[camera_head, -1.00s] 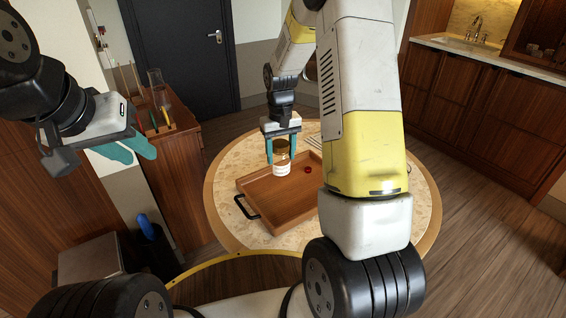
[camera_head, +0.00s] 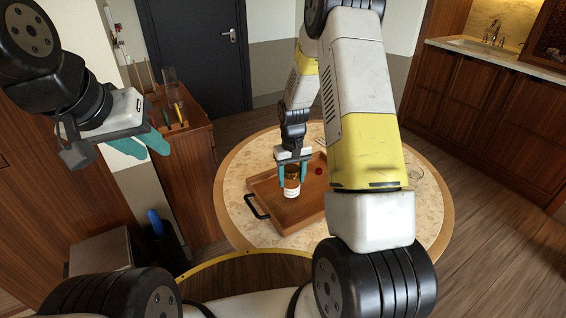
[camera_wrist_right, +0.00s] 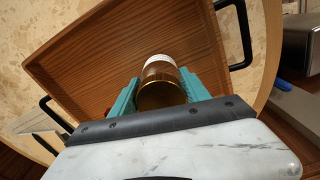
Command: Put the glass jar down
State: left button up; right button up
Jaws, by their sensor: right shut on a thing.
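The glass jar (camera_head: 292,190) is amber with a white label and a gold-brown top. It is upright between the teal fingers of my right gripper (camera_head: 292,178), which is shut on it. The jar is over the wooden tray (camera_head: 268,189), low at its floor; whether its base touches is hard to tell. In the right wrist view the jar (camera_wrist_right: 160,72) is between both fingers (camera_wrist_right: 160,92), with the tray (camera_wrist_right: 100,65) behind it. My left gripper (camera_head: 155,150) is empty and open at the left, far from the tray.
The tray lies on a round stone-topped table (camera_head: 234,200). A small red thing (camera_head: 319,171) is in the tray, right of the jar. A black tray handle (camera_head: 256,207) faces front left. A wooden cabinet (camera_head: 190,165) with a glass vessel stands at left.

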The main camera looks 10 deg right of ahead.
jog(key=shift+f, duration=0.1)
jog(key=o, duration=1.6)
notch_tip(320, 180, up, 12)
jog(key=shift+r, duration=0.1)
jog(key=s+r+t, duration=0.2)
jog(key=s+r, duration=0.3)
jog(key=r, duration=0.5)
jog(key=s+a+r+t+y, duration=0.1)
jog(key=s+r+t, duration=0.1)
jog(key=s+r, duration=0.3)
jog(key=s+a+r+t+y, duration=0.1)
jog(key=s+r, duration=0.5)
jog(key=s, duration=0.8)
jog(key=shift+s+a+m+t, duration=0.2)
jog(key=shift+m+t, duration=0.2)
jog(key=shift+t, duration=0.2)
